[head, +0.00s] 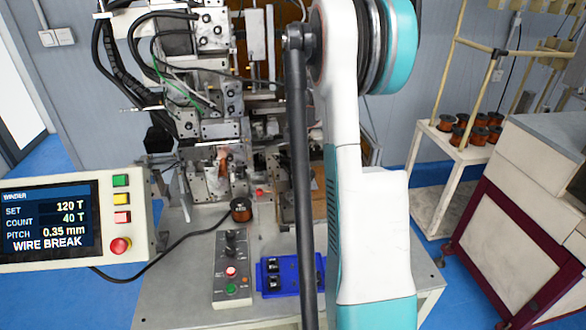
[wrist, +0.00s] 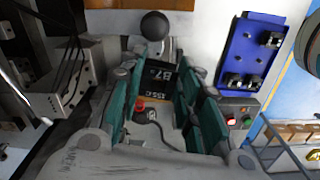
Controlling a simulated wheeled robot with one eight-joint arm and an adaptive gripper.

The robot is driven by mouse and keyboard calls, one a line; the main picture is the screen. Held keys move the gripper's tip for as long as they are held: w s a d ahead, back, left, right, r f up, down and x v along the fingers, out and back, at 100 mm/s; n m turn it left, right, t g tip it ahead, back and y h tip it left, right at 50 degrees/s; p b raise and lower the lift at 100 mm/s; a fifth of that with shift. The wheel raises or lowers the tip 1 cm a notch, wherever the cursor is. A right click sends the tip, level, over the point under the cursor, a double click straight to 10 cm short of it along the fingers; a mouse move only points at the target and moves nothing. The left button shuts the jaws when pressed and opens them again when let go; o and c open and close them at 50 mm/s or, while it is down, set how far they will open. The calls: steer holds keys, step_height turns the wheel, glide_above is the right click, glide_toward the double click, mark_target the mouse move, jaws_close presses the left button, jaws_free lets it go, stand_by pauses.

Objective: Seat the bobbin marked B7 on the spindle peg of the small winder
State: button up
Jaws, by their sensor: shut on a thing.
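My gripper (wrist: 165,65) is shut on a dark piece with "B7" and "155 C" labels, the marked bobbin (wrist: 165,76). It sits between the green-padded fingers, which hide parts of it. In the head view my arm hides the gripper and this bobbin. The winder machine (head: 205,125) stands at the back of the table, with a copper-coloured part (head: 223,162) low on its front. I cannot pick out the spindle peg clearly.
A control box (head: 232,285) and a blue tray with black blocks (head: 265,264) lie on the near table. The winder screen (head: 50,225) at left reads "WIRE BREAK". A black ball (wrist: 154,25) shows beyond the fingers. A shelf with bobbins (head: 445,138) and a cabinet (head: 530,190) stand right.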

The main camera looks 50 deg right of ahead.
steer(key=shift+w+d+f+n+b, duration=0.25)
steer(key=shift+w+f+n+b, duration=0.15)
steer(key=shift+f, duration=1)
steer(key=shift+w+d+f+n+b, duration=0.35)
steer(key=shift+f+b, duration=0.1)
steer(key=shift+f, duration=0.95)
steer(key=shift+w+d+f+n+b, duration=0.2)
steer(key=shift+w+f+n+b, duration=0.2)
steer(key=shift+f, duration=1)
steer(key=shift+s+f, duration=0.1)
steer(key=shift+f, duration=0.2)
steer(key=shift+f+b, duration=0.35)
steer(key=shift+b, duration=0.2)
steer(key=shift+f+b, duration=0.35)
steer(key=shift+f, duration=0.1)
steer(key=o, duration=0.8)
step_height(320, 180, up, 12)
steer(key=shift+r, duration=0.1)
